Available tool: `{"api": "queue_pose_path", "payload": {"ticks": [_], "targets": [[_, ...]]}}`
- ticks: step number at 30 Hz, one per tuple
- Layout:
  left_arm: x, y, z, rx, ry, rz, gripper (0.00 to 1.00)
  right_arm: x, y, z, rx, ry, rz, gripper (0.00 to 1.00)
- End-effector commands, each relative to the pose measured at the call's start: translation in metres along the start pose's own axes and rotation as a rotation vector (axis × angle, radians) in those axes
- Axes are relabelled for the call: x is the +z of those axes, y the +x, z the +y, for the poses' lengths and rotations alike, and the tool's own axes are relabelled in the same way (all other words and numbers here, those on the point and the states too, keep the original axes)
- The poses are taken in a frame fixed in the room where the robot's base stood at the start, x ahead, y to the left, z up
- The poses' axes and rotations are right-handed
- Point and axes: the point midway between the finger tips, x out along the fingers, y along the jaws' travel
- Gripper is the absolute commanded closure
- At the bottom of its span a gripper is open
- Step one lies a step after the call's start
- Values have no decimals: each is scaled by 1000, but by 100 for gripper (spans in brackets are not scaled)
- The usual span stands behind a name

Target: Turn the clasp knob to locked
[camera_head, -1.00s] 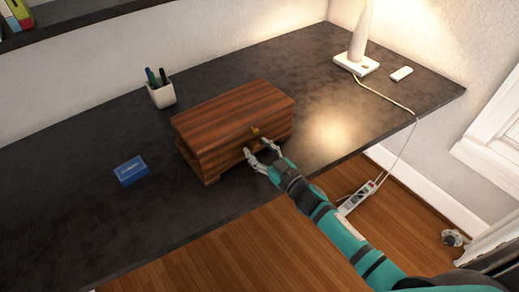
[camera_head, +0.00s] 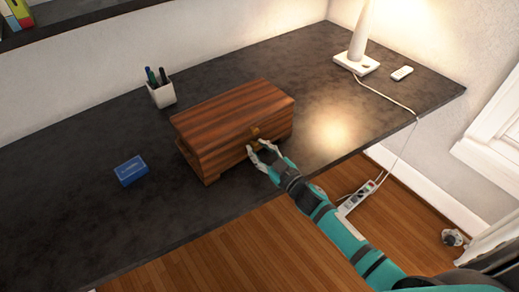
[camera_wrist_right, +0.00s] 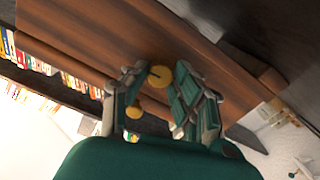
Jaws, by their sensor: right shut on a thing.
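A wooden box (camera_head: 225,118) with a lid stands on the dark desk. A brass clasp piece (camera_head: 254,131) sits on its front near the lid edge, and also shows in the right wrist view (camera_wrist_right: 133,112). Below it is the round brass clasp knob (camera_wrist_right: 160,77), with a dark line across its face. My right gripper (camera_head: 258,149) is at the box front, shut on the knob, with one finger on each side in the right wrist view (camera_wrist_right: 160,74). In the head view the fingers partly hide the knob. My left gripper is not in view.
The dark desk (camera_head: 80,205) has free room around the box. A blue box (camera_head: 130,171) lies to the left and a white pen cup (camera_head: 161,94) stands behind. A lamp base (camera_head: 356,64), its cable and a white remote (camera_head: 402,73) are at the right.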

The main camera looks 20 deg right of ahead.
Motion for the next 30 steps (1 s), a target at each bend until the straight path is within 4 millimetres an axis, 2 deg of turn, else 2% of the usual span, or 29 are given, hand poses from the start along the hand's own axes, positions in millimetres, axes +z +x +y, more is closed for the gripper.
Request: {"api": "queue_pose_path", "payload": {"ticks": [30], "targets": [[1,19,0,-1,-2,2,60,2,0,-2,-1,-916,0,100]]}}
